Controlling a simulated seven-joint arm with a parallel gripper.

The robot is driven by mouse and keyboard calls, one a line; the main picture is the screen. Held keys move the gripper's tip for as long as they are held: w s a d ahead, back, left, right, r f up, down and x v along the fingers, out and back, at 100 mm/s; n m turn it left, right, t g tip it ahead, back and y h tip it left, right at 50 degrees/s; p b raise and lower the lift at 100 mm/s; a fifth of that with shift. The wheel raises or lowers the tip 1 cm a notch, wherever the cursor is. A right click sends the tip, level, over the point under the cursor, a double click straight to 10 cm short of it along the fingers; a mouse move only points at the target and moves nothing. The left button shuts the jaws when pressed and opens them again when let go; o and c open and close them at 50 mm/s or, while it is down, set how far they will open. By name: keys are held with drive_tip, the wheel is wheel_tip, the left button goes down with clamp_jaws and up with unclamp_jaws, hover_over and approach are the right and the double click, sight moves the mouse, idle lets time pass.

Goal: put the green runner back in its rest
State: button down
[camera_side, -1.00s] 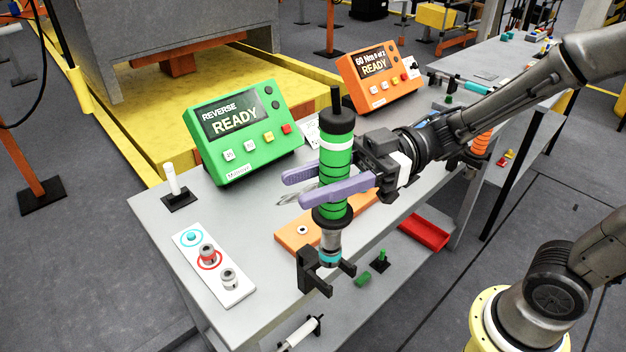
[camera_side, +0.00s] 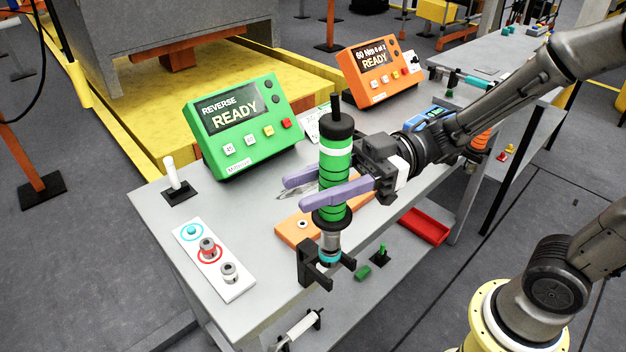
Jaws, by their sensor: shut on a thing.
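The green runner (camera_side: 335,163) is an upright green cylinder with black bands, a white ring and a black top with a short stem. My gripper (camera_side: 322,190) has its two lilac fingers around the runner's body and is shut on it. The runner's lower end, a grey nose with a teal ring, is at the black forked rest (camera_side: 312,266) on the table's front edge. The nose appears between the fork's arms. I cannot tell whether the runner's weight is on the rest.
A green controller (camera_side: 243,128) reading REVERSE READY and an orange controller (camera_side: 378,72) stand behind. A white strip (camera_side: 238,286) with sockets lies at the left, near a white-handled peg (camera_side: 173,172). An orange plate (camera_side: 290,232) lies behind the runner. A red tray (camera_side: 425,226) is at the right.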

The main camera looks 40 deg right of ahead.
sight(323, 236)
drive_tip(key=shift+f, duration=4.7)
drive_tip(key=shift+c, duration=1.9)
unclamp_jaws()
drive_tip(key=shift+f, duration=0.1)
drive_tip(key=shift+o, duration=0.3)
drive_tip(key=shift+f, duration=0.15)
drive_tip(key=v, duration=1.3)
drive_tip(key=shift+d, duration=0.4)
drive_tip(key=shift+s, duration=0.15)
